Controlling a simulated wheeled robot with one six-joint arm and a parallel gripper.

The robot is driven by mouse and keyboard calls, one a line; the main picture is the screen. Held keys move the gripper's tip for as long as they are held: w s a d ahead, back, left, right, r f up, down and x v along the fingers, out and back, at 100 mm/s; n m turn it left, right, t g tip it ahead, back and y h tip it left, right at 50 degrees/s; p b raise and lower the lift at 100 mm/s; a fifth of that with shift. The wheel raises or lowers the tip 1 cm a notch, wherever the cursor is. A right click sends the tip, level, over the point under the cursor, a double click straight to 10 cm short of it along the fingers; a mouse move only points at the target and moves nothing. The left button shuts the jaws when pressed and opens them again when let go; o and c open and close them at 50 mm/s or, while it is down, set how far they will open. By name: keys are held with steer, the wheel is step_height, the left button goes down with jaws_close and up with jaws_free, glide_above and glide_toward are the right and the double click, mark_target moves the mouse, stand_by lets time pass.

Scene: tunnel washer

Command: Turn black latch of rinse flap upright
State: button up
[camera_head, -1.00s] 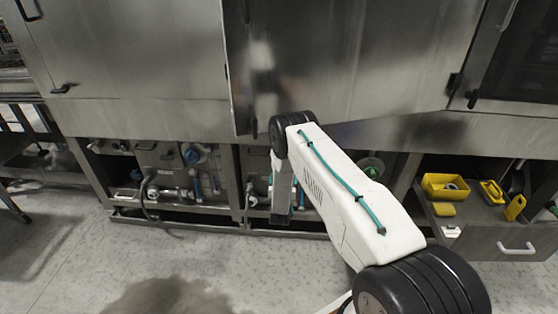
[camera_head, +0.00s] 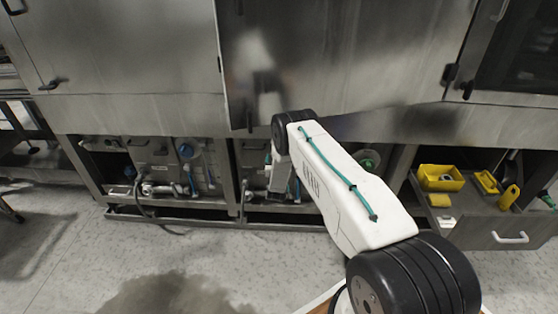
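Several black latches or handles show on the steel front. One black handle (camera_head: 53,85) lies nearly level at the lower edge of the left panel. Another black latch (camera_head: 467,89) hangs tilted at the right, beside a black fitting (camera_head: 450,74) on the edge of the middle panel (camera_head: 370,60). The frames do not show which one belongs to the rinse flap. My white arm reaches in front of the middle panel, and its far link points downward below that panel. My gripper cannot be made out beyond this link, so its fingers are not seen.
Pipes and a blue valve (camera_head: 186,151) sit in the open bays below. A yellow bin (camera_head: 440,178) and other yellow items stand on the lower right shelf. A low rail runs along the bays. The grey floor (camera_head: 60,270) is clear at left, with a dark wet patch (camera_head: 170,296).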

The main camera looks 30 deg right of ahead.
steer(key=c, duration=1)
steer(key=shift+a+n, duration=0.1)
steer(key=shift+n, duration=0.2)
steer(key=shift+a+f+n, duration=0.1)
steer(key=shift+f+n, duration=0.05)
steer(key=shift+n, duration=4.2)
steer(key=shift+a+f+n, duration=0.1)
steer(key=shift+f+n, duration=0.05)
steer(key=shift+n, duration=4.2)
steer(key=o, duration=1)
steer(key=shift+w, duration=0.1)
